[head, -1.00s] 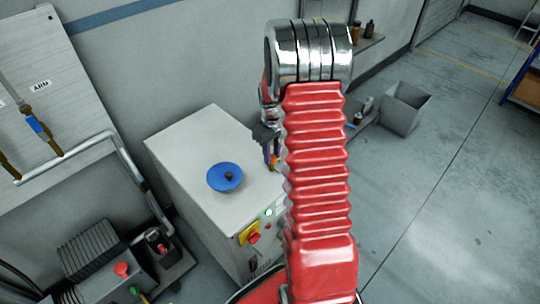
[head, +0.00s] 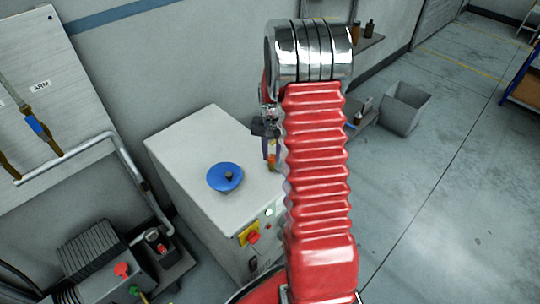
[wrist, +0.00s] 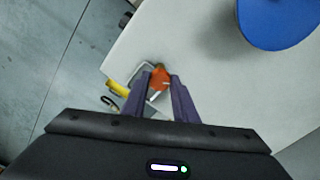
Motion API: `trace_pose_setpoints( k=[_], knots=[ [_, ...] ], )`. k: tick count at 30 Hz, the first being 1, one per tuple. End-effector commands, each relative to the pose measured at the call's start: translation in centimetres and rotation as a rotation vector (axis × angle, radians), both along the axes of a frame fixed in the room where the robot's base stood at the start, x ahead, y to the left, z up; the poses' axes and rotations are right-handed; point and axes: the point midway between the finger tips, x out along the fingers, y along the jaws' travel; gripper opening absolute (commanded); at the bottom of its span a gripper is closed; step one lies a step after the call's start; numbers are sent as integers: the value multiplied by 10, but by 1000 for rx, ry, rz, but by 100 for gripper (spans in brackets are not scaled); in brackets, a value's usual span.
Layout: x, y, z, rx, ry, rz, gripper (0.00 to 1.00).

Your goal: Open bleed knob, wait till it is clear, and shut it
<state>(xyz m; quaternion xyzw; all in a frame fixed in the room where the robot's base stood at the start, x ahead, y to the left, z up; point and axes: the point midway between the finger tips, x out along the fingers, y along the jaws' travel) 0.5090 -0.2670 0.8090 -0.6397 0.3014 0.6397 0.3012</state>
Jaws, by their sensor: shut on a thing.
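The orange-red knob (wrist: 159,82) shows between my fingertips in the wrist view, near a corner of the white cabinet top. A pale mark shows on it. My gripper (wrist: 157,85) is shut on this knob, with one purple-grey finger on each side. In the head view, my gripper (head: 270,152) hangs over the right part of the cabinet, partly hidden by my red arm. A bit of orange (head: 271,166) shows at its tips. How far the knob is turned, and whether anything flows from it, I cannot tell.
A pipe (head: 120,150) and ribbed machine (head: 92,252) stand left. A grey bin (head: 405,108) stands right.

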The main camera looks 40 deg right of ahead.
Motion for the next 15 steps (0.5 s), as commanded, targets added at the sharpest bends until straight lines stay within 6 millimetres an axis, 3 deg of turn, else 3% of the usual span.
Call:
trace_pose_setpoints(
  k=[15],
  knots=[
    [-4,-1,-2,-1,9,-439,4]
  ],
)
